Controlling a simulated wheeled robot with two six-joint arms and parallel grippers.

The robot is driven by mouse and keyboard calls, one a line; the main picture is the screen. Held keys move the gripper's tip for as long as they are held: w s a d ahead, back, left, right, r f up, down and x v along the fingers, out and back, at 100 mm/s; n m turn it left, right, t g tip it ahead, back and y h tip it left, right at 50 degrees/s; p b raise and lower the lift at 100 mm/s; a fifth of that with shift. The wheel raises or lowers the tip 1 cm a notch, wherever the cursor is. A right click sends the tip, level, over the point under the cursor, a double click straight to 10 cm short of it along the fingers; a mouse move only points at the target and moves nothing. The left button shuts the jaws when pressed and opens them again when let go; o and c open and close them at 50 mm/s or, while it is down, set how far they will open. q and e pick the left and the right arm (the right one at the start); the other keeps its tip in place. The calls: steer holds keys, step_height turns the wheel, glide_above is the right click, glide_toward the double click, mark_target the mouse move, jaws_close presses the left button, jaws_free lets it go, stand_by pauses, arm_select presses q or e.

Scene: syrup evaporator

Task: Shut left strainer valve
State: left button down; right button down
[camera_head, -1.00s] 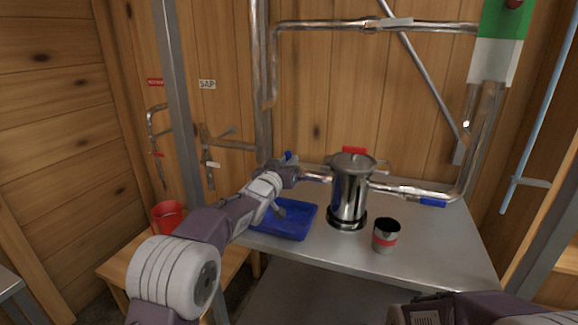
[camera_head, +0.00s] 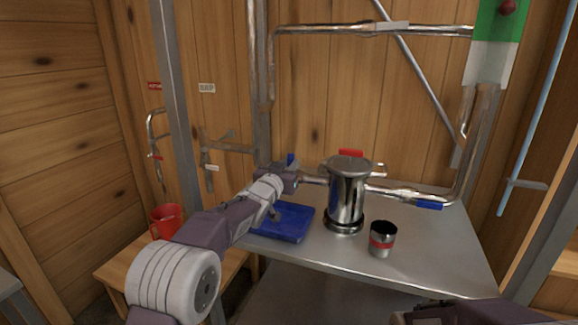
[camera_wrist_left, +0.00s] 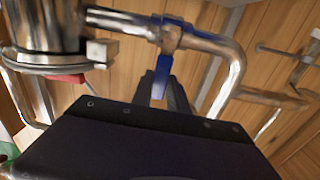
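The steel strainer pot (camera_head: 346,195) stands upright on the metal table. The left strainer valve is on the pipe at its left; its blue lever (camera_head: 291,159) sticks up behind my left gripper (camera_head: 292,179). In the left wrist view, which looks upside down against the head view, the blue lever (camera_wrist_left: 162,75) hangs from the pipe and its end lies between the two dark fingers of my left gripper (camera_wrist_left: 163,92). The fingers look parted around it; I see no firm grip. My right arm shows at the lower right edge, its fingers out of sight.
A blue tray (camera_head: 288,226) lies under my left arm. A steel cup with a red band (camera_head: 382,240) stands right of the pot. The right pipe has another blue lever (camera_head: 428,205). A red cup (camera_head: 165,219) stands on a wooden bench at the left. Steel pipes run behind.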

arm_select(q)
steer(key=c, duration=1.3)
jaws_free()
steer(key=shift+d, duration=0.1)
steer(key=b+v, duration=0.1)
steer(key=v, duration=0.8)
